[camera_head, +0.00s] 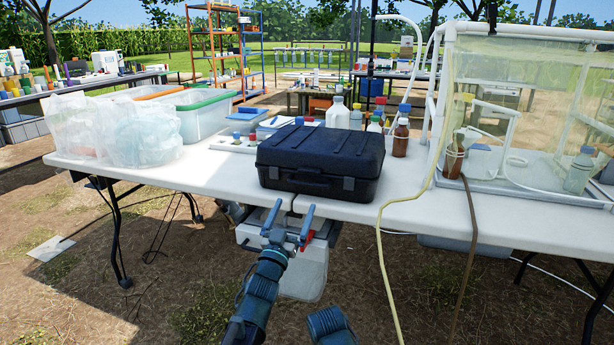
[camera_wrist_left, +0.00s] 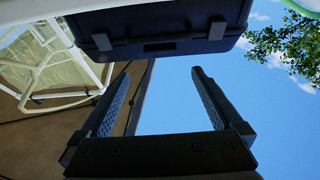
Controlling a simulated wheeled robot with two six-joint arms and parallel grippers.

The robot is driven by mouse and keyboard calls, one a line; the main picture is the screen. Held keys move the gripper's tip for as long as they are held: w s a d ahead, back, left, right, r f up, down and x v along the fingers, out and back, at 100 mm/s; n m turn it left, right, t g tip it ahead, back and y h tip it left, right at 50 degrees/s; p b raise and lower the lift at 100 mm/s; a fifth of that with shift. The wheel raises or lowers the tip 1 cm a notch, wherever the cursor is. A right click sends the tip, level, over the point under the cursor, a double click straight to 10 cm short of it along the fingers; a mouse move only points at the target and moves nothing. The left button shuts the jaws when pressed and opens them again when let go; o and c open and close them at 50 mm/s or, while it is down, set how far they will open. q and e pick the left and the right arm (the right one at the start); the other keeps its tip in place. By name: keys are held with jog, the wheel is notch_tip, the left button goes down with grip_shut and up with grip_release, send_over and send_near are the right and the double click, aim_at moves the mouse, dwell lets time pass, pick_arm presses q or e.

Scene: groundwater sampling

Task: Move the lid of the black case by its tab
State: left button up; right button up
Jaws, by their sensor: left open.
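The black case (camera_head: 318,160) stands on the white folding table near its front edge, with its lid (camera_head: 325,146) down. Its front face carries a handle in the middle and two grey latch pieces; I cannot tell which part is the tab. In the left wrist view the case (camera_wrist_left: 160,22) hangs across the top, its front face and latches showing. My left gripper (camera_head: 292,208) is open and empty, just in front of and below the case front, apart from it. In the left wrist view its two fingers (camera_wrist_left: 160,76) point up toward the case. My right gripper is out of view.
The white table (camera_head: 220,185) also holds clear bags (camera_head: 120,130) and tubs at left, brown bottles (camera_head: 401,138) right of the case, and a clear-walled enclosure (camera_head: 530,110) at right. A yellow tube (camera_head: 379,245) hangs over the front edge. A lidded container (camera_head: 303,272) is below the table.

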aim_at(308, 173)
pick_arm(q)
jog(key=p+x, duration=0.4)
jog(key=x, duration=0.7)
jog(key=shift+w+r, duration=0.1)
jog(key=shift+w+d+r, duration=0.15)
jog(key=shift+w, duration=0.3)
jog(key=shift+c, duration=0.3)
